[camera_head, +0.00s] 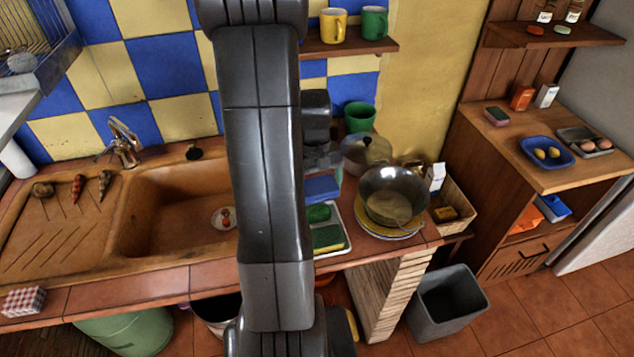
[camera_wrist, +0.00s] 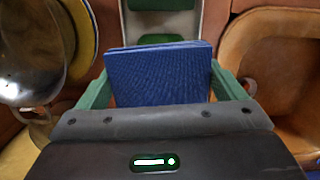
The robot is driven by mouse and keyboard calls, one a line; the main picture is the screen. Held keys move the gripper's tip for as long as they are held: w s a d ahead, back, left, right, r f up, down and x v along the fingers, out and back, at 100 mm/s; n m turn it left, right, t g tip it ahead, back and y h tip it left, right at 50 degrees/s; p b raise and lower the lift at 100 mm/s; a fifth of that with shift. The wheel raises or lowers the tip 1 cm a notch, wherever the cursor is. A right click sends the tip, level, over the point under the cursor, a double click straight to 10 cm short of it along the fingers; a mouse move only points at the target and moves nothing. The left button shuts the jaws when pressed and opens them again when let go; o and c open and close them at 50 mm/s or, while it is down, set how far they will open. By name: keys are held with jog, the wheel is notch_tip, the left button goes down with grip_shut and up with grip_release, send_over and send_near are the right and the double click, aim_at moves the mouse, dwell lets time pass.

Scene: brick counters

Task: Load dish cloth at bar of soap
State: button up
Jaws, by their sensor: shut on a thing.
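My gripper (camera_head: 322,170) is shut on a folded blue cloth (camera_wrist: 158,75), which I take for the dish cloth. The cloth hangs between the green fingers in the wrist view and also shows in the head view (camera_head: 322,189). A pale tray (camera_head: 346,243) lies on the counter just in front of the cloth. It holds a green rounded bar (camera_head: 319,213), likely the soap, and a green and yellow sponge (camera_head: 328,237). In the wrist view the cloth covers part of the tray. I cannot tell whether the cloth touches anything below.
A metal wok (camera_head: 393,192) on stacked plates stands right of the tray. The brown sink (camera_head: 180,210) is to the left, partly behind my arm. A red checked block (camera_head: 23,301) sits at the counter's left.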

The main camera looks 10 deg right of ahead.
aim_at(316, 211)
jog(key=shift+a+f+b, duration=0.1)
jog(key=shift+f+b, duration=0.35)
jog(key=shift+f, duration=0.25)
jog(key=shift+f+b, duration=1.6)
jog(key=shift+f, duration=0.55)
jog(key=shift+s+f+b, duration=0.1)
jog(key=shift+f+b, duration=0.35)
jog(key=shift+f, duration=0.15)
jog(key=shift+r+p, duration=2.7)
jog(key=shift+r, duration=0.9)
